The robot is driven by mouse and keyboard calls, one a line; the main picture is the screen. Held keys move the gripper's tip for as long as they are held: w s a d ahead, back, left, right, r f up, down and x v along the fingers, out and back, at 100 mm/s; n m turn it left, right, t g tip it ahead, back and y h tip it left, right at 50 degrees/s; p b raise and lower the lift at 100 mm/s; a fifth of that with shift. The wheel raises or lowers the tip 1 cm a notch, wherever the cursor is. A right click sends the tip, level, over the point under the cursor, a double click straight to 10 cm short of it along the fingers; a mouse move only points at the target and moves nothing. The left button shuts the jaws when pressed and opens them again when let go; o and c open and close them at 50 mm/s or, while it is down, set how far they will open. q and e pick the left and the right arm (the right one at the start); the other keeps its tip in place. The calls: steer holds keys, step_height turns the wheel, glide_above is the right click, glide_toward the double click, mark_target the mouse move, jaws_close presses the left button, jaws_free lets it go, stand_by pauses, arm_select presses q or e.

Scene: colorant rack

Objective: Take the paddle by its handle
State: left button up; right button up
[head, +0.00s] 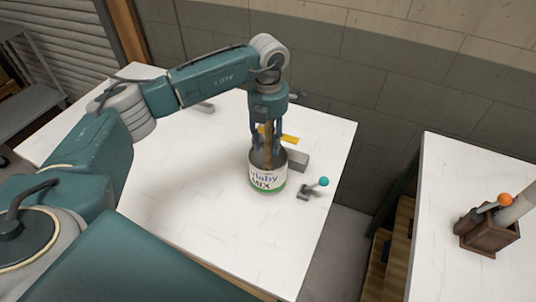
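A can (267,180) with a white and green label stands upright on the white table. A brown, upright piece that looks like the paddle (267,147) rises from its open top. My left gripper (267,145) points straight down over the can, its two fingers apart on either side of the brown piece. I see no clear contact between fingers and paddle, and the fingers partly hide it. My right gripper is not in view.
A grey block (297,160) and a yellow piece (290,139) are just behind the can. A small lever with a teal ball (323,182) stands to its right. A second table (450,200) at right bears a brown box (485,236). The white table's left part is mostly clear.

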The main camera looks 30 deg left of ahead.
arm_select(q)
steer(key=shift+f, duration=0.1)
jaws_close()
